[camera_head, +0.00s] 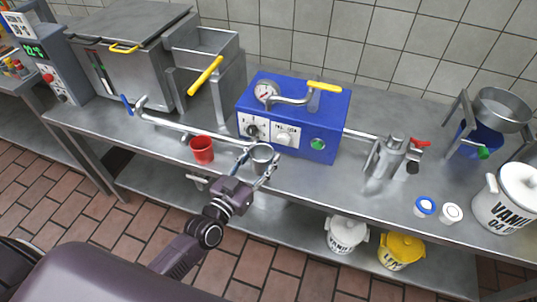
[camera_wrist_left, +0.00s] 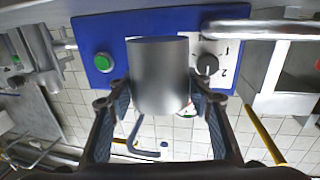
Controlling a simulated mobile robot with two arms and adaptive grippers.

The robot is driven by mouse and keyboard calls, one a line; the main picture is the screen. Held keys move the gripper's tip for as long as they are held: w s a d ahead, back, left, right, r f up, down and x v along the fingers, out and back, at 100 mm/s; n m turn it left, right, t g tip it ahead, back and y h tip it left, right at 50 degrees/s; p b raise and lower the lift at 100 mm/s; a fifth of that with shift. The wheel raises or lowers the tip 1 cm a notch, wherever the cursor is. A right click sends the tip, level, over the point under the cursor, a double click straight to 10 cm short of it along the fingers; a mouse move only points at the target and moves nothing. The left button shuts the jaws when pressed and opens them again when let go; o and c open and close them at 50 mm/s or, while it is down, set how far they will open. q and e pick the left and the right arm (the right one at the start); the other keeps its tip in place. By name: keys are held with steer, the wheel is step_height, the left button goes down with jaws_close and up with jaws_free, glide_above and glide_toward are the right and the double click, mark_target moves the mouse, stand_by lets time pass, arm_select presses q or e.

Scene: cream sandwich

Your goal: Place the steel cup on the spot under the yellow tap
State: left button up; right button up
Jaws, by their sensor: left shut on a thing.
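My left gripper (camera_head: 257,170) is shut on the steel cup (camera_head: 262,153). It holds the cup near the counter's front edge, in front of the blue machine (camera_head: 318,105). In the left wrist view the cup (camera_wrist_left: 160,75) sits between the two fingers (camera_wrist_left: 160,97). One yellow tap handle (camera_head: 324,86) is on top of the blue machine, beside a bent steel spout. Another yellow handle (camera_head: 205,76) slants across the steel machine to the left. I cannot tell which spot on the counter is meant. My right gripper is not in view.
A red cup (camera_head: 202,149) stands on the counter left of my gripper. A steel pipe (camera_head: 180,124) runs behind it. A steel jug-like fitting (camera_head: 385,158) with a red handle, small lids (camera_head: 425,206) and a white bucket (camera_head: 507,198) are at the right.

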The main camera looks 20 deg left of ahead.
mark_target(267, 158)
arm_select(q)
steer(key=x, duration=0.3)
steer(key=shift+w+f+b, duration=0.15)
steer(key=shift+f, duration=0.75)
steer(key=shift+w+f+b, duration=0.15)
steer(key=shift+w+f, duration=0.05)
steer(key=shift+f, duration=0.65)
steer(key=shift+d+f, duration=0.1)
steer(key=o, duration=1.2)
steer(key=shift+c, duration=0.2)
